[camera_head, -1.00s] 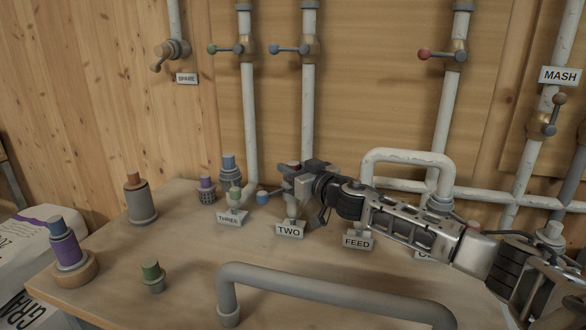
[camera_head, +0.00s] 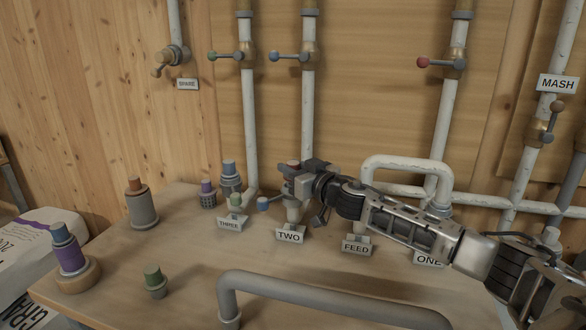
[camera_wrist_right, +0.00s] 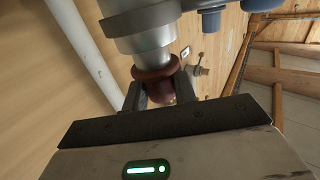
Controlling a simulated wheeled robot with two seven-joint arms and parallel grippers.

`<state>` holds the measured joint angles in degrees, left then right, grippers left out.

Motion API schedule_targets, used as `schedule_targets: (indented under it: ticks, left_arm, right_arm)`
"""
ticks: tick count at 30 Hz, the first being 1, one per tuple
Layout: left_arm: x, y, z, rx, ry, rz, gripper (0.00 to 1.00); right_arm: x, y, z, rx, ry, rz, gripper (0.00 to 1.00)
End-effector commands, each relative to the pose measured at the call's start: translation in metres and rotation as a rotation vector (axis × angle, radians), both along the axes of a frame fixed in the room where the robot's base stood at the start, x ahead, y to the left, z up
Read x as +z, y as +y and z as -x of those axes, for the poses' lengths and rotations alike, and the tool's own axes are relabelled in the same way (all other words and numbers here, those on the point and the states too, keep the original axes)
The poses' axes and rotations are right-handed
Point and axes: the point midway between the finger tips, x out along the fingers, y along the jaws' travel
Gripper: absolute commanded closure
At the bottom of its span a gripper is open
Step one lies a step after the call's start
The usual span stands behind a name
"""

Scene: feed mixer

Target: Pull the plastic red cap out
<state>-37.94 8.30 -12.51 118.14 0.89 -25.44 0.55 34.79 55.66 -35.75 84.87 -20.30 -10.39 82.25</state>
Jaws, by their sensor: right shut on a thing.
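The red cap (camera_head: 293,163) shows as a small reddish top between the jaws of my right gripper (camera_head: 296,176), above the plate marked TWO (camera_head: 290,236). In the right wrist view the dark red cap (camera_wrist_right: 155,72) sits between the two fingers, which are shut on it from both sides. A grey cylinder (camera_wrist_right: 148,42) adjoins the cap in that view. The gripper hides much of the cap and its fitting in the head view. I cannot tell whether the cap is still seated. My left gripper is not in view.
A bent grey pipe (camera_head: 330,291) crosses the table front. Several capped fittings stand at left, including a green-capped one (camera_head: 154,281) and an orange-capped one (camera_head: 140,205). Wall pipes carry valves, one with a red knob (camera_head: 423,63). A white looped pipe (camera_head: 405,162) stands behind my arm.

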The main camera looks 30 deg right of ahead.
Motion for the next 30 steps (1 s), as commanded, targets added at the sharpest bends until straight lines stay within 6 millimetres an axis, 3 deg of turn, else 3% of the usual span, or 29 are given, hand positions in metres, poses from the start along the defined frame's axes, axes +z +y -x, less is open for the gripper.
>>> schedule_targets:
  ticks: [8,30]
  left_arm:
    - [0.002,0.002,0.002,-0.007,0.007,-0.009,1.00]
    - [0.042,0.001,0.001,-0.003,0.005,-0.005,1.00]
  right_arm:
    - [0.006,0.000,0.000,0.000,0.000,-0.001,1.00]
    - [0.049,0.000,0.000,0.000,-0.001,0.000,1.00]
